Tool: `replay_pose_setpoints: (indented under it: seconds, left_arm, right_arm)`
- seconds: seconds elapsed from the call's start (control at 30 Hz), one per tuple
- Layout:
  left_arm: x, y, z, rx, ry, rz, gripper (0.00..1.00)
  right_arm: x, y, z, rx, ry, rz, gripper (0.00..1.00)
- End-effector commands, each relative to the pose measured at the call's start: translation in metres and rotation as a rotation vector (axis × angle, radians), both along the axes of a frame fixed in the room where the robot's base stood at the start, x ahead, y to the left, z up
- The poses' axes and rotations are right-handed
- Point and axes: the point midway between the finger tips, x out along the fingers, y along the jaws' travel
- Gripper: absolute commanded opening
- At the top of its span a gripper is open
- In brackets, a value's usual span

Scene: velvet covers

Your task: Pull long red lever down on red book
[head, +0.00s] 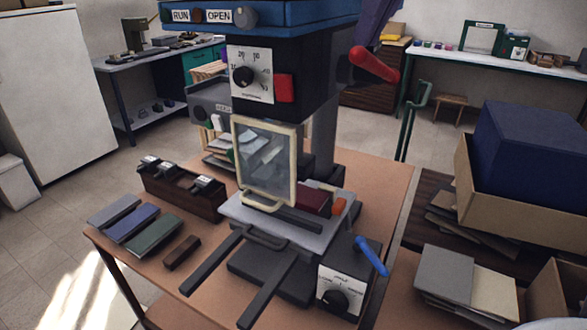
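The long red lever (374,64) sticks out from the right side of the black press head (300,80), its red grip slanting slightly down to the right. The dark red book (314,200) lies on the grey plate (240,209) below the head, partly hidden behind the cream-framed clear guard (294,165). An orange-red knob (339,206) is at the plate's right side. I see no gripper fingers in the head view, and nothing touches the lever.
A blue handle (370,256) stands above a dial box at the press's front right. Coloured covers (153,234) and a dark rack (180,195) lie on the left of the table. At right are a box with a blue block (530,145) and grey boards (443,273).

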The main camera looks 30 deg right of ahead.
Motion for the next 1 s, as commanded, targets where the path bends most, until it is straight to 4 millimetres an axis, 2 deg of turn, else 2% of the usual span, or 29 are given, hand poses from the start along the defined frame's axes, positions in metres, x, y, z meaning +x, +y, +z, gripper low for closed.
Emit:
replay_pose_setpoints:
  seconds: [0.23,0.67,1.0]
  left_arm:
    - [0.000,0.000,-0.005,0.000,0.000,0.000,0.00]
    - [0.000,0.000,-0.005,0.000,0.001,0.000,0.00]
    - [-0.001,0.000,-0.011,0.000,0.001,0.000,0.00]
  right_arm:
    - [-0.002,0.004,-0.016,-0.001,0.001,0.000,0.00]
    - [-0.003,0.005,-0.018,-0.001,0.001,0.000,0.00]
    - [-0.004,0.008,-0.041,-0.001,0.001,0.000,0.00]
